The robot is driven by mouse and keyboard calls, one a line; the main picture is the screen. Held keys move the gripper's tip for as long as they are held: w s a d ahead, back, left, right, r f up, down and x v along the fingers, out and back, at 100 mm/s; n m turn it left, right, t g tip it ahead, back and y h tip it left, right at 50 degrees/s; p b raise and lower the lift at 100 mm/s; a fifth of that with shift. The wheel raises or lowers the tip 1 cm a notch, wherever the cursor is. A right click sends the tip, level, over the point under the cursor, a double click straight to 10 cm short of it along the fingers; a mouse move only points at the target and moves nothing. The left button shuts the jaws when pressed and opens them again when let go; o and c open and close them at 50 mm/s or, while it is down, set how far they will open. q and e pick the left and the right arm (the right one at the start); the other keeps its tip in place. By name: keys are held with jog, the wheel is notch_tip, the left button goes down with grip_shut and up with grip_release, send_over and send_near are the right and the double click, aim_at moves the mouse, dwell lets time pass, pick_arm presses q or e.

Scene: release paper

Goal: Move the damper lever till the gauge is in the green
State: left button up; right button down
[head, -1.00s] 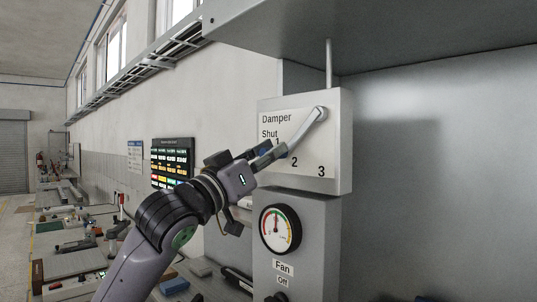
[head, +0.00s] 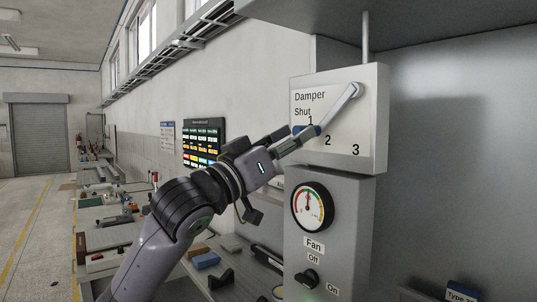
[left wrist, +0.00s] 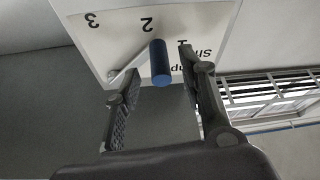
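The damper lever (head: 340,110) is a pale arm on the white damper panel (head: 375,130), slanting down and left from its pivot, between marks 1 and 2. Its blue grip (left wrist: 160,62) shows in the left wrist view between the fingertips of my left gripper (left wrist: 158,65), with a gap on each side, so the gripper is open around it. In the head view my left gripper (head: 303,136) reaches the lever's end from the lower left and partly covers it. The gauge (head: 312,207) below has its needle about straight up; the colour under it is too small to tell. My right gripper is out of view.
The fan switch (head: 307,279) with Off and On labels is below the gauge. A grey hood (head: 430,25) overhangs the panel. A bench with tools and a blue block (head: 206,261) is at the lower left. A dark board (head: 203,143) hangs on the wall behind my arm.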

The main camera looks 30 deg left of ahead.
pick_arm(q)
jog(key=v, duration=0.8)
jog(key=shift+s, duration=0.3)
jog(key=shift+a+f, duration=0.15)
